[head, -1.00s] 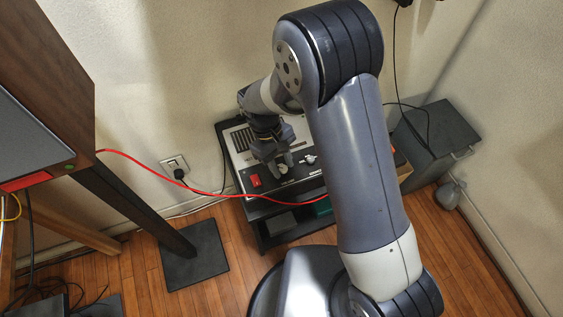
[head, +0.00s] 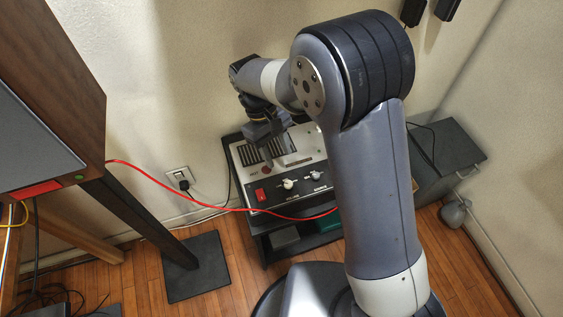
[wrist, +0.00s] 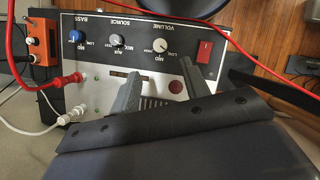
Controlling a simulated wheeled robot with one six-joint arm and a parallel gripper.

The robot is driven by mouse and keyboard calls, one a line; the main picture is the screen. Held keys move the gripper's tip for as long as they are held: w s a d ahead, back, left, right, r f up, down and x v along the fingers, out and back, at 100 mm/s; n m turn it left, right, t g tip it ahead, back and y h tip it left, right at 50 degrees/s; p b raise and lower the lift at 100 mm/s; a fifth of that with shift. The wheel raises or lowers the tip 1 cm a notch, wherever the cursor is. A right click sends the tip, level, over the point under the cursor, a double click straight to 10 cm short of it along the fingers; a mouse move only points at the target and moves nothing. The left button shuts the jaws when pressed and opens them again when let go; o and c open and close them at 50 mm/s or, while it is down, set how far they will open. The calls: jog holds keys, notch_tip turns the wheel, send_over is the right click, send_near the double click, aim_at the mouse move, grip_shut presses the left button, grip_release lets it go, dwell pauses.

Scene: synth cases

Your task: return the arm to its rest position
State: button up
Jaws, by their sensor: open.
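My gripper (head: 277,157) is over the upper part of the control panel in the head view, near the dark vent slots. In the wrist view its two grey fingers (wrist: 160,72) stand apart with nothing between them. My arm reaches across the head view, bent at a large dark joint. The amplifier (head: 250,166) has a white and black panel with a red rocker switch (head: 260,194), which also shows in the wrist view (wrist: 204,50). White knobs sit on its black strip, the volume knob (wrist: 160,45) among them. The fingers appear clear of the knobs.
A red cable (head: 230,208) runs from the wooden cabinet (head: 80,80) across the amplifier's front. In the wrist view, red and white plugs sit in the panel, beside an orange box (wrist: 41,49). A grey box (head: 447,150) stands right, by the wall.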

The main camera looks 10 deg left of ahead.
aim_at(288, 183)
jog(key=shift+a+r, duration=0.15)
jog(key=shift+r, duration=0.3)
jog(key=shift+f, duration=0.15)
jog(key=x, duration=1)
jog(key=shift+f+b, duration=0.25)
jog(key=shift+b, duration=0.1)
jog(key=shift+r, duration=0.1)
